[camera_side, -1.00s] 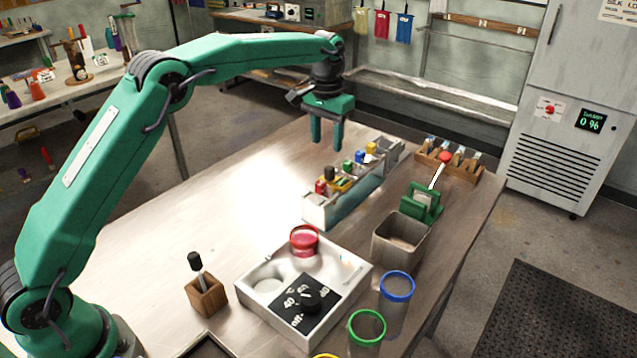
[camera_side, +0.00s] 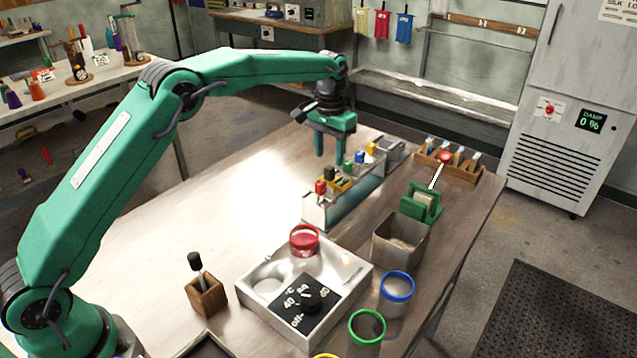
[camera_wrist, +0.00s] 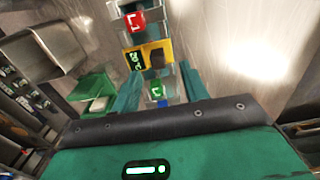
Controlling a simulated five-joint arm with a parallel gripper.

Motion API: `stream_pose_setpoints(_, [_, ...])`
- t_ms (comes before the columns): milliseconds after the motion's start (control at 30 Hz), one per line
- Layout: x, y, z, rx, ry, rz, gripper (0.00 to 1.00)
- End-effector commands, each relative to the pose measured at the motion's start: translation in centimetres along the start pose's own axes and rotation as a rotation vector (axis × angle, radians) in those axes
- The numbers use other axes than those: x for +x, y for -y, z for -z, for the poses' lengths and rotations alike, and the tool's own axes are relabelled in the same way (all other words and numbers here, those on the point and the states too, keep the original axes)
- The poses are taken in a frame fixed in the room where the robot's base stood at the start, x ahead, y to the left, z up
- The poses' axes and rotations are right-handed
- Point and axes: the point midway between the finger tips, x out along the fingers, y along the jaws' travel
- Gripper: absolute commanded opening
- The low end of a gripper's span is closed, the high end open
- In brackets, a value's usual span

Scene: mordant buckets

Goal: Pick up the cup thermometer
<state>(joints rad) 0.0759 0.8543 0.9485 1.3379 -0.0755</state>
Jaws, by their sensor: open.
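A yellow block-like device (camera_side: 341,184) with a dark display and a black knob stands in the long rack; I take it to be the cup thermometer. In the wrist view the yellow device (camera_wrist: 168,48) lies just ahead of the gap between my fingers, and its display shows green digits.
The rack (camera_side: 318,214) also holds red, green, blue and yellow tagged items close by. A green stand (camera_side: 421,204) with a red-topped stick, a square bin (camera_side: 398,245) and a wooden holder (camera_side: 470,172) stand right. A dial unit (camera_side: 258,292) sits in front.

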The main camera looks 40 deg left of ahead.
Motion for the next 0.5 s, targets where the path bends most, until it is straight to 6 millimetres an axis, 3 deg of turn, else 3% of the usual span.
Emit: stream_pose_setpoints(500, [4.8,-0.3,-0.2,0.0,0.002,0.0,0.45])
